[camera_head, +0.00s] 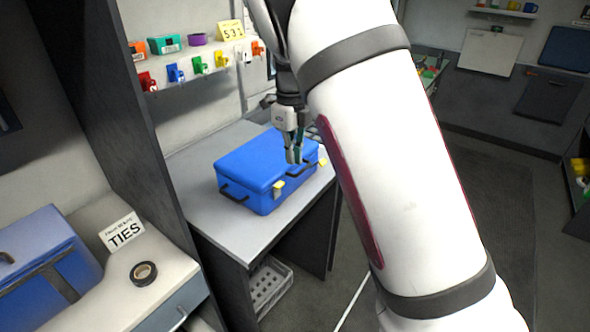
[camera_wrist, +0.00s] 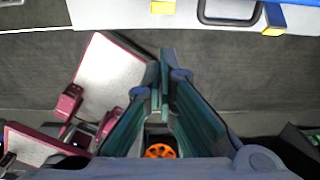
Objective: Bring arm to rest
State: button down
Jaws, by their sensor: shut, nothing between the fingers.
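My gripper (camera_head: 293,157) shows in the head view in front of the right part of a blue case (camera_head: 248,165) with yellow latches and a dark handle. The case lies closed on a grey table (camera_head: 190,185). My gripper is shut and empty, its fingers pointing down. In the wrist view my gripper's fingertips (camera_wrist: 164,52) are together over dark floor. The case's yellow latches and handle (camera_wrist: 228,20) show at the top edge there, apart from the fingers. My white arm fills the middle of the head view and hides what is behind it.
A shelf above holds colored hooks, bins and a yellow sign (camera_head: 231,30). At the left, a counter bears another blue case (camera_head: 40,262), a TIES card (camera_head: 122,231) and a tape roll (camera_head: 144,272). A white crate (camera_head: 270,284) is under the table. Floor at right is clear.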

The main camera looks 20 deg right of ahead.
jog(key=shift+w+a+r, duration=0.1)
jog(key=shift+r, duration=0.35)
jog(key=s+r+n+t+y, duration=0.1)
jog(key=s+r+n, duration=0.5)
jog(key=s+n, duration=0.15)
jog(key=s+r+n+t+y, duration=0.1)
jog(key=s+r+n+t, duration=0.1)
jog(key=s+r+n, duration=0.6)
jog(key=s+f+n+t+h, duration=0.1)
jog(key=s+n+t, duration=0.1)
jog(key=s+n, duration=1.1)
jog(key=s, duration=0.3)
jog(key=shift+s+f+t+h, duration=0.2)
jog(key=shift+s+t+h, duration=0.1)
jog(key=shift+t+h, duration=0.1)
